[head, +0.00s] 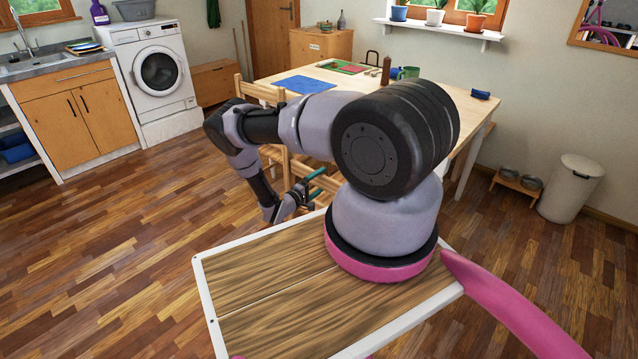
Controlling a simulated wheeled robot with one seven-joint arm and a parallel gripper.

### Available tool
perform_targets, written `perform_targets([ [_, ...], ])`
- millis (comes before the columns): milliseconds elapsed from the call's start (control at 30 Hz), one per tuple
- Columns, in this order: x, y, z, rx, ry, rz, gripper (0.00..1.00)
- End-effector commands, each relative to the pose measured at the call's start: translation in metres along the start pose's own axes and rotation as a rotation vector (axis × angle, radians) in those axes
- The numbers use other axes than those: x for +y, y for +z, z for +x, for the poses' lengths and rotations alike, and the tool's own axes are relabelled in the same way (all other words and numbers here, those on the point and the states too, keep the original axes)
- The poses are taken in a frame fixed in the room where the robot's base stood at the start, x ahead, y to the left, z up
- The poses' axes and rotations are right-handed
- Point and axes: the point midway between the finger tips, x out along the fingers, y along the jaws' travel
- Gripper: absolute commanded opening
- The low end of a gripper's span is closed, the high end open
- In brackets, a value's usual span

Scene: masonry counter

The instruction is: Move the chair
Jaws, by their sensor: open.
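A light wooden chair (275,155) stands at the near left side of the table, mostly hidden behind my arm. Slatted wooden parts show at the upper left (258,93) and below my forearm; I cannot tell whether they all belong to one chair. My gripper (313,189) is open, with teal fingertips, low beside the wooden parts near the table's front. Whether a slat lies between the fingers or touches them is unclear.
The wooden table (440,100) holds a blue mat (304,85), a green mug (408,72) and a brown bottle (386,70). A washing machine (152,85) and sink cabinet (75,115) line the left. A bin (570,190) and pet bowls (518,180) stand right. The left floor is clear.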

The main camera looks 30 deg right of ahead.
Motion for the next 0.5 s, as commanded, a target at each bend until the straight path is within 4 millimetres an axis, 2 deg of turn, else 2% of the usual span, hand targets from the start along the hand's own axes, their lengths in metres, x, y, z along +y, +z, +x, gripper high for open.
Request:
perform_targets([
  [133, 0.0, 0.0, 0.0072, 0.001, 0.0, -0.001, 1.0],
  [367, 0.0001, 0.0, 0.0077, 0.0, 0.0, -0.001, 1.0],
  [467, 0.0001, 0.0, 0.0076, 0.0, 0.0, -0.001, 0.66],
  [500, 0.0001, 0.0, 0.0075, 0.0, 0.0, -0.001, 0.5],
])
